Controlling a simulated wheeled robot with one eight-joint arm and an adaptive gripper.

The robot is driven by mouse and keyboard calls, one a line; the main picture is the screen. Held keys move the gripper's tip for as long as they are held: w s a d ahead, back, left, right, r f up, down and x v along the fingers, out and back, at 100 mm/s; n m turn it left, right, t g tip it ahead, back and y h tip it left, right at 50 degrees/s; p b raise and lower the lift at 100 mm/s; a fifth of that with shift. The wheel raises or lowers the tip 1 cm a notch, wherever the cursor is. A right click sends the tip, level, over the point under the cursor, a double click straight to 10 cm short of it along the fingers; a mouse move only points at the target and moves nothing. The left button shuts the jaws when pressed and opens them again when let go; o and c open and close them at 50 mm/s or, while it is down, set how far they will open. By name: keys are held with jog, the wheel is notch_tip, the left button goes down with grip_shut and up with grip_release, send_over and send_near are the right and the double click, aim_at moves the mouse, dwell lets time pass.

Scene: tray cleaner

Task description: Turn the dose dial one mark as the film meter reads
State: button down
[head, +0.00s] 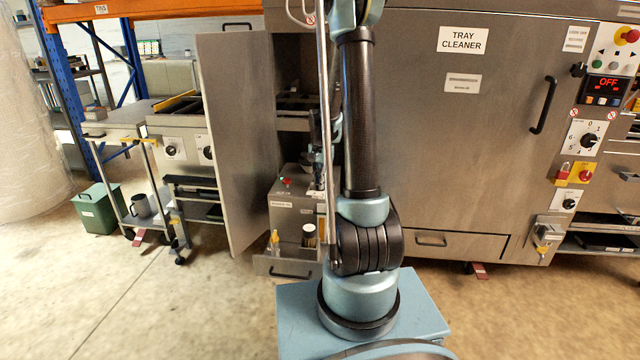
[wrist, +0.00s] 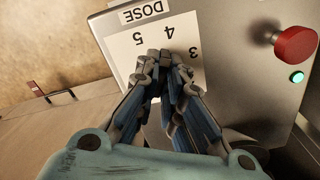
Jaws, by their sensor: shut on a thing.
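The dose plate (wrist: 123,48) is white, with a DOSE label (wrist: 143,11) and the figures 3, 4 and 5 upside down in the wrist view. My gripper (wrist: 166,60) is over this plate, its fingers close together and shut on the dose dial. The fingers hide the dial's knob, so I cannot read its pointer. In the head view the grey dosing box (head: 284,214) stands in the open bay behind my arm. My gripper is mostly hidden there. I cannot make out a film meter reading.
An open door (head: 238,140) stands left of the bay. Below the box, an open drawer (head: 272,266) holds bottles. The tray cleaner (head: 455,130) fills the right; its display (head: 606,84) reads OFF.

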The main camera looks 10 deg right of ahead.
jog(key=n, duration=0.4)
jog(key=shift+w+n, duration=0.1)
jog(key=shift+n, duration=0.3)
jog(key=n, duration=0.4)
jog(key=shift+n, duration=0.4)
jog(key=c, duration=1.7)
grip_release()
jog(key=shift+r, duration=0.1)
notch_tip(320, 180, up, 12)
jog(key=shift+f, duration=0.15)
